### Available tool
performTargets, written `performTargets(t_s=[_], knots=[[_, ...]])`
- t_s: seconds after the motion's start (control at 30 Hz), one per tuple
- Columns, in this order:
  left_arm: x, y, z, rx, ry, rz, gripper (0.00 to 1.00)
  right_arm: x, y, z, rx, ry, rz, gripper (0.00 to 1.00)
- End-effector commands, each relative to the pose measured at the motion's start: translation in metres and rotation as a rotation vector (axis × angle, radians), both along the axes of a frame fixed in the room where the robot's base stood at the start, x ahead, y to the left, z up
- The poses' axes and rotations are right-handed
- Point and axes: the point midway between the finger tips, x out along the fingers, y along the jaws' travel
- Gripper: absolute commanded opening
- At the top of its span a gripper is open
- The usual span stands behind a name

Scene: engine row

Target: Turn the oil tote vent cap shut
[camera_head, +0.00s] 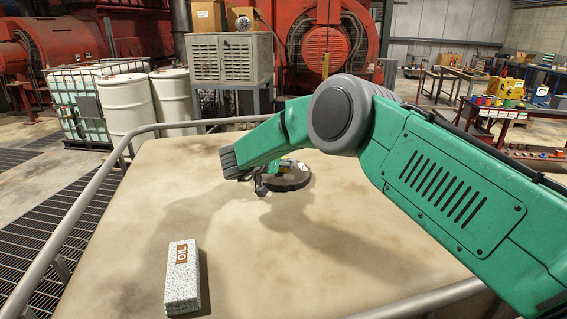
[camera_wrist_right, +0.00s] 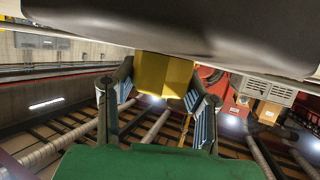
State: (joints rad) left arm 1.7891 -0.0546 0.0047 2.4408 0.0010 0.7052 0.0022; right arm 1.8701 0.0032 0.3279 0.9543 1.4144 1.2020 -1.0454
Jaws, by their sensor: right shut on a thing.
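The oil tote's beige top (camera_head: 200,220) fills the middle of the head view. A dark round vent fitting (camera_head: 292,180) sits on it, partly hidden behind my right arm and gripper. My right gripper (camera_head: 264,186) is low over this fitting. In the right wrist view, the fingers of my right gripper (camera_wrist_right: 162,102), with blue ribbed pads, stand on both sides of a yellow block-shaped piece (camera_wrist_right: 164,74), shut on it. This looks like the vent cap's handle; how far it is turned cannot be told. My left gripper is in neither view.
A grey rail (camera_head: 95,190) runs around the edge. White drums (camera_head: 126,103) and a caged tank (camera_head: 78,105) stand beyond at left. The top's front middle is clear.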

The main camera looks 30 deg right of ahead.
Motion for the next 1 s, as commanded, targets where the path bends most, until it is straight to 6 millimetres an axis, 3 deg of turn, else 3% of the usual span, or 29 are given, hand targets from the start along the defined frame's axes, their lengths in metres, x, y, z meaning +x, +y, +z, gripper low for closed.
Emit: performTargets(t_s=[0.17, 0.2, 0.27, 0.67, 1.0], knots=[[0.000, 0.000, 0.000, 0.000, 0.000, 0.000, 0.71, -0.002, 0.005, -0.006, 0.007, 0.009, 0.005, 0.09], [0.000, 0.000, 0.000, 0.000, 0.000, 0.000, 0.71, -0.002, 0.005, -0.006, 0.008, 0.009, 0.006, 0.44], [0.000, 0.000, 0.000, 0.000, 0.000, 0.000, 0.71, -0.001, 0.005, -0.006, 0.008, 0.009, 0.006, 0.61], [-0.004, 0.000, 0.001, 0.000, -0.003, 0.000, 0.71, -0.003, 0.006, 0.000, 0.005, 0.003, 0.004, 0.61], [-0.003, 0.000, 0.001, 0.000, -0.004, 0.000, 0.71, -0.032, 0.059, 0.024, 0.004, 0.005, 0.007, 0.61]])
